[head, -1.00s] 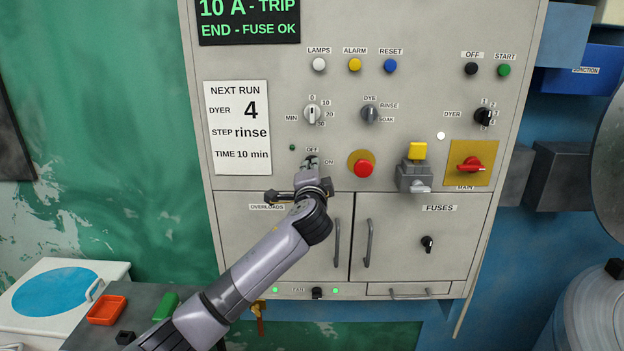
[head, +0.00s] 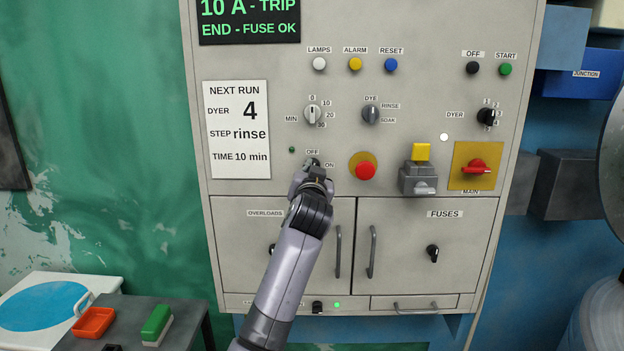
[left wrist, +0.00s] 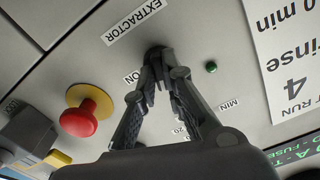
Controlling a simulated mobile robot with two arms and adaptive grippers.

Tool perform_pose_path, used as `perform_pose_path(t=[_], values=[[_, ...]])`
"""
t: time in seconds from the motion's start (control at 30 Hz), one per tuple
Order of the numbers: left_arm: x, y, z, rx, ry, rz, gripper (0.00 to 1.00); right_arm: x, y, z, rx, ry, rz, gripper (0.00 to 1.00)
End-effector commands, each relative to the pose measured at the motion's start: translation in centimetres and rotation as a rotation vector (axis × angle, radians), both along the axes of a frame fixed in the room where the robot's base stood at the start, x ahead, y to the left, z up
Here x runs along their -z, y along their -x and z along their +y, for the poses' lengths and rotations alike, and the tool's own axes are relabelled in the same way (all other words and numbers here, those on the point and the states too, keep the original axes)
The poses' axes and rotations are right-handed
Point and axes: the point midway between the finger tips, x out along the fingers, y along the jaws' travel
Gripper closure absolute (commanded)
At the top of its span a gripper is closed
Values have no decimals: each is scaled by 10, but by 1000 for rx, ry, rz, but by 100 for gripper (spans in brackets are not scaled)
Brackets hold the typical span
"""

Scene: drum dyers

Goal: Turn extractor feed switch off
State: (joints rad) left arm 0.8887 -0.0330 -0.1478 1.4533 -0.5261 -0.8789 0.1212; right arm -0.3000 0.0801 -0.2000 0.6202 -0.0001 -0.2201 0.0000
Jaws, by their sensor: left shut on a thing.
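The extractor feed switch (head: 312,161) is a small dark knob on the grey panel, between OFF and ON labels. It also shows in the left wrist view (left wrist: 155,52), below the EXTRACTOR label (left wrist: 134,21). My left gripper (head: 313,168) is at the switch, and its fingertips (left wrist: 160,65) are closed together on it. The fingers cover most of the knob, so I cannot tell which way it points. A small dark green lamp (head: 291,149) sits left of the switch. My right gripper is not in view.
A red push button (head: 365,170) is close right of the switch. A grey lever box (head: 417,180) and a red main switch (head: 477,165) are further right. Timer (head: 313,115) and dye (head: 371,114) knobs are above. Door handles (head: 338,251) stick out below.

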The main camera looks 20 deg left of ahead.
Motion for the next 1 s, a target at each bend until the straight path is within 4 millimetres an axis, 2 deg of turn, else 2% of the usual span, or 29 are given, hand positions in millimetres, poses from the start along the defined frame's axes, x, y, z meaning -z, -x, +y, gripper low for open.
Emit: perform_pose_path(t=[0.03,0.43,1.0], values=[[5,0,-2,2,44,-5,100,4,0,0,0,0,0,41],[4,0,-1,1,277,-72,100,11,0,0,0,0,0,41],[3,-1,-1,0,341,-90,100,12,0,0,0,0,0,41]])
